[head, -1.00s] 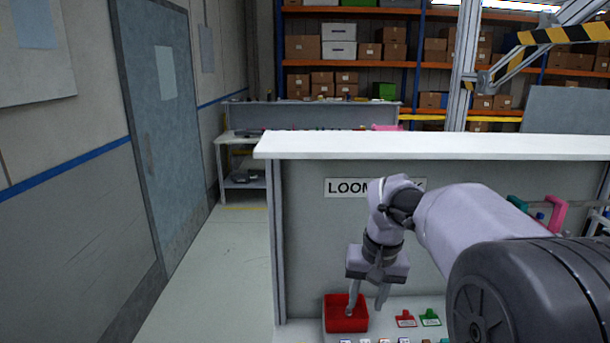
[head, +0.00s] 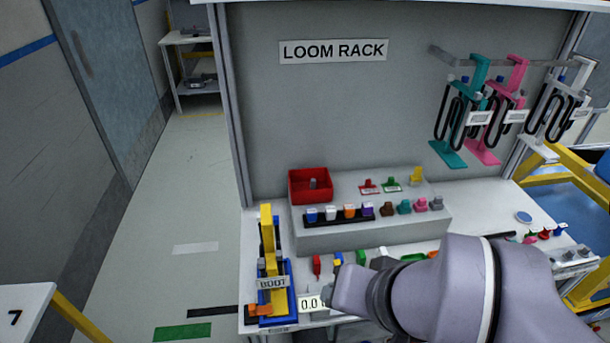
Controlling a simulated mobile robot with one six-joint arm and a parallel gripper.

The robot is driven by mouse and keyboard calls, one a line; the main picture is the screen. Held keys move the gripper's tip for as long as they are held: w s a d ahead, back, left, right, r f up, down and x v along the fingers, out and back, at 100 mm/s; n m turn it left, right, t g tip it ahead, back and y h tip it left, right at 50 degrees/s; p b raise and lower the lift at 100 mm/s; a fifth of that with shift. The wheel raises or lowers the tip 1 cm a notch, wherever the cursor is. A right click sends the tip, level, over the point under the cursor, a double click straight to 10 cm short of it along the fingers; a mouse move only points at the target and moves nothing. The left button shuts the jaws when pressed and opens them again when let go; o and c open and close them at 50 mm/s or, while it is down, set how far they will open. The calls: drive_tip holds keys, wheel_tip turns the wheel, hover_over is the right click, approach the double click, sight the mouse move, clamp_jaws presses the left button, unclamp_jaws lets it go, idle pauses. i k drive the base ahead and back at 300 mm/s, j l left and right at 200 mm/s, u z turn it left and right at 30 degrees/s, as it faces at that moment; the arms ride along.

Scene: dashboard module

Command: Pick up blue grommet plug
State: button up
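I cannot tell for sure which piece is the blue grommet plug. A small blue piece (head: 311,215) stands at the left end of a black strip on the grey step, beside white, orange and purple ones. A flat round blue disc (head: 524,217) lies at the right of the bench. My arm comes in from the lower right and covers part of the bench front. My gripper itself does not show; it is hidden behind my arm or below the frame.
A red bin (head: 311,185) holding a grey piece stands on the step (head: 370,238). A yellow and blue fixture labelled BOOT (head: 272,283) stands at the front left. Several small coloured parts lie along the bench front. Teal and pink hangers (head: 470,110) hold black loops at the right.

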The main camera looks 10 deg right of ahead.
sight(558, 231)
drive_tip(key=z, duration=1.9)
